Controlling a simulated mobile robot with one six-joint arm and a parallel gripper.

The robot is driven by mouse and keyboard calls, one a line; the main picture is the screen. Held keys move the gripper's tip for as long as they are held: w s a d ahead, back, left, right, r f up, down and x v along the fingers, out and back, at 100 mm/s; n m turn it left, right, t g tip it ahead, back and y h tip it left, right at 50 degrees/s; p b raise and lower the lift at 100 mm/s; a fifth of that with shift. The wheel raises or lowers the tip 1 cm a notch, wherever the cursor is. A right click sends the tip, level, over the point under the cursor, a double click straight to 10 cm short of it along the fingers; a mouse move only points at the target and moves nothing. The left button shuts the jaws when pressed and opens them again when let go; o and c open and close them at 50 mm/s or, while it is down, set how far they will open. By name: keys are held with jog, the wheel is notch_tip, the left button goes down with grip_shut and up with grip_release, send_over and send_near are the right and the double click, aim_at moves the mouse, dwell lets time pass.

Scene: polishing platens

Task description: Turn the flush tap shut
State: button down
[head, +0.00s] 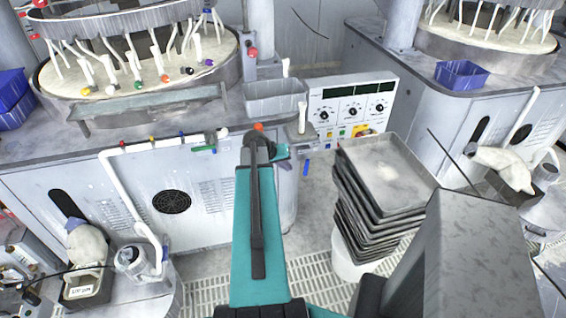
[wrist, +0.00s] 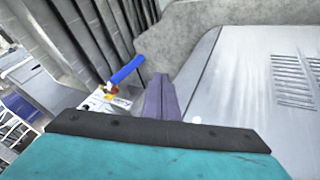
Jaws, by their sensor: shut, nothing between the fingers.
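A tap with a blue lever (wrist: 127,70) shows in the wrist view, just left of my fingertips, with a small yellow and red part at the lever's lower end. In the head view a blue lever (head: 306,167) hangs down at the machine's front right corner, just right of my arm's end. I cannot tell for certain that it is the flush tap. My gripper (wrist: 160,82) is shut and empty, its fingers pointing toward the machine beside the lever. A gap shows between lever and fingers in the wrist view; contact is not visible.
A white pipe with coloured taps, one with a green lever (head: 205,149), runs along the machine front left of my arm. A stack of grey trays (head: 388,172) stands close right. A control panel (head: 352,112) and a grey bin (head: 275,98) sit behind.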

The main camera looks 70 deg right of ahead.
aim_at(306, 168)
jog(key=s, duration=0.1)
jog(key=s+d+f+p, duration=0.1)
jog(key=s+d+p, duration=0.1)
jog(key=s, duration=0.1)
jog(key=shift+d+f, duration=0.15)
jog(key=shift+f, duration=0.2)
jog(key=shift+s+f, duration=0.1)
jog(key=shift+s+d+f+b, duration=0.2)
jog(key=shift+s+b, duration=0.25)
jog(key=shift+b, duration=0.4)
jog(key=shift+s, duration=0.1)
jog(key=shift+r, duration=0.2)
jog(key=shift+d+r+p, duration=0.15)
jog(key=shift+r+p, duration=0.15)
jog(key=shift+r, duration=0.45)
